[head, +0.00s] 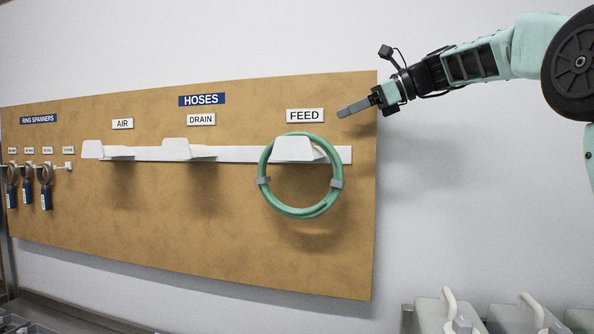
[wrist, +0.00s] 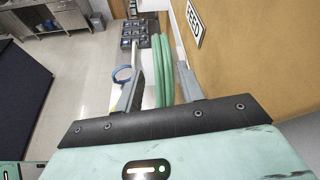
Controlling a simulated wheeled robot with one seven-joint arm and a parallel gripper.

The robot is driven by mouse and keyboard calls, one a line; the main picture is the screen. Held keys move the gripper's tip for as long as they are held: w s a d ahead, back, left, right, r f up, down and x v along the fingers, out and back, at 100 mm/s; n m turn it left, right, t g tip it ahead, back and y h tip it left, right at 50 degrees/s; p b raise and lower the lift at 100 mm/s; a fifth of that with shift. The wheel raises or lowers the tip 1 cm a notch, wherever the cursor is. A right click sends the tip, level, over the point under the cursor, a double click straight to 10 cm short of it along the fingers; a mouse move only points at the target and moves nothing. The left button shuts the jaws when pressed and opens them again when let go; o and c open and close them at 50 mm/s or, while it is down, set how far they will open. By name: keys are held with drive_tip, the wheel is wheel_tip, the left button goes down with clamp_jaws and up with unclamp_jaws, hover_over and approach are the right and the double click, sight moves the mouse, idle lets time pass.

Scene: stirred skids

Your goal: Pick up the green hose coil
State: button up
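The green hose coil (head: 300,212) hangs on the white peg (head: 295,150) under the FEED label on the brown board, at the board's right side. Grey clips band it on both sides. My gripper (head: 343,111) is up and to the right of the coil in the head view, pointing left, and looks apart from it. In the wrist view the coil (wrist: 162,62) shows edge-on ahead, in the gap between the two fingers of my gripper (wrist: 159,75). The fingers are spread with nothing gripped. The white peg is partly hidden behind the left finger and coil.
The AIR and DRAIN pegs (head: 180,150) are empty. Ring spanners (head: 45,187) hang at the far left. A blue ring (wrist: 122,75) and dark bins (wrist: 138,32) lie beyond in the wrist view. Pale containers (head: 450,313) stand at the lower right.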

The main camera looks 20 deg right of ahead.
sight(300, 134)
drive_tip(key=p+x, duration=0.2)
drive_tip(key=x, duration=0.6)
drive_tip(key=shift+a+p, duration=0.1)
drive_tip(key=shift+p, duration=0.3)
drive_tip(key=p+x, duration=0.2)
drive_tip(key=x, duration=0.1)
drive_tip(key=shift+w+a+f, duration=0.2)
drive_tip(key=shift+f, duration=0.1)
drive_tip(key=shift+w+a+f, duration=0.3)
drive_tip(key=shift+a+f, duration=0.05)
clamp_jaws()
